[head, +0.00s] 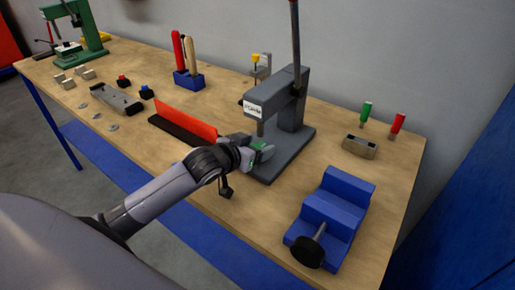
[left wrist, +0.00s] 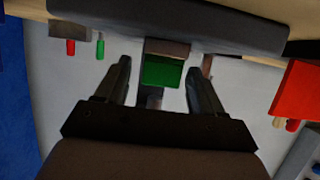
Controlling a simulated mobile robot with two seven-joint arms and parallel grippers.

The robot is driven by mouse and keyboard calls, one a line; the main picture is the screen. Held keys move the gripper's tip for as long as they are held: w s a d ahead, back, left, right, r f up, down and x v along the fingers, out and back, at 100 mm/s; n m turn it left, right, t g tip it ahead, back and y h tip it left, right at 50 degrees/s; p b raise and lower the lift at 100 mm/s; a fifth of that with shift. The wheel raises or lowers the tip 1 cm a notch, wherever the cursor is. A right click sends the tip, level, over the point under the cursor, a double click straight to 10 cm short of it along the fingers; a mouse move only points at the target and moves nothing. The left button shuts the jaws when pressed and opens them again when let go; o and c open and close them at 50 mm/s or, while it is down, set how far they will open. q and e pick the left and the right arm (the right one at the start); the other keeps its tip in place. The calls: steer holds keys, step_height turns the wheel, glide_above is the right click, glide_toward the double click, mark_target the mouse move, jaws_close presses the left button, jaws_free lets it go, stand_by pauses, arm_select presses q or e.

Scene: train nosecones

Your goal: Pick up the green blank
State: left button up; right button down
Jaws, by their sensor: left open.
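The green blank (left wrist: 163,72) shows in the left wrist view as a green block under a grey-brown piece. It lies between the two fingers of my left gripper (left wrist: 159,66), with a visible gap on either side. In the head view my left gripper (head: 260,153) is at the front of the grey arbor press (head: 286,112), by the near-left edge of its base. A little green shows at the fingers there, but the fingers hide most of it. My left gripper is open. My right gripper is not in view.
A blue vise (head: 334,212) stands to the right on the wooden bench (head: 240,205). An orange-red plate (head: 186,115) stands upright on a dark base to the left. Green-handled (head: 366,112) and red-handled (head: 397,123) tools stand behind a metal block (head: 360,146).

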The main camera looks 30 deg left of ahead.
mark_target(258, 135)
arm_select(q)
steer(key=c, duration=1)
steer(key=shift+c, duration=0.3)
steer(key=shift+r, duration=0.55)
step_height(258, 135, up, 2)
steer(key=shift+r, duration=0.15)
steer(key=s+b, duration=0.1)
steer(key=s, duration=0.5)
steer(key=s+a, duration=0.1)
steer(key=s, duration=0.5)
steer(key=s+a+b, duration=0.1)
steer(key=s, duration=0.4)
steer(key=shift+s+a+b, duration=0.25)
steer(key=shift+s+b, duration=0.05)
steer(key=shift+s, duration=0.1)
